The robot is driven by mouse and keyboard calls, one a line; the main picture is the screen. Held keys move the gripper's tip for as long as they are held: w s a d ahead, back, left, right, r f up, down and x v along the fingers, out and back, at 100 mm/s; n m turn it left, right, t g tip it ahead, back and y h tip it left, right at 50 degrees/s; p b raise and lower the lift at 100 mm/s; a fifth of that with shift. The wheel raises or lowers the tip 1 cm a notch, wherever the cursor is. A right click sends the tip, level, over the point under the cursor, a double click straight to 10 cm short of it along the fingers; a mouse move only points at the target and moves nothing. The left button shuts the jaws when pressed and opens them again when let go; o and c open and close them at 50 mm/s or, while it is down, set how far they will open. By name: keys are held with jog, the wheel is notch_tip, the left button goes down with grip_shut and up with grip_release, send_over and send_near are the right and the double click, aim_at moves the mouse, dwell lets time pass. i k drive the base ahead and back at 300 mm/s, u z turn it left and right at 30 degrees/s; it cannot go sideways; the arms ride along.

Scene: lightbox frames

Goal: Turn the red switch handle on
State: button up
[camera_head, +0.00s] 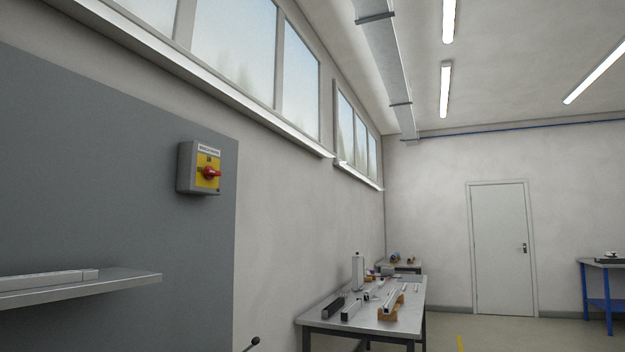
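A grey switch box (186,167) is mounted on a dark grey wall panel, left of the middle in the head view. On its front is a yellow plate (203,163) with a red switch handle (211,173). The handle looks roughly level, sticking out to the right; its exact on or off marking is too small to read. A label strip sits above the yellow plate. My gripper is not in view, and nothing touches the handle.
A metal shelf (90,287) with a grey bar (50,278) juts out at lower left, below the switch. A workbench (345,320) with several parts stands along the wall. A blue-legged table (607,285) is at far right. Floor before the door (503,250) looks clear.

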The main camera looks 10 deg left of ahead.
aim_at(209, 173)
jog(key=z, duration=0.35)
jog(key=i, duration=3.05)
jog(key=u, duration=2.7)
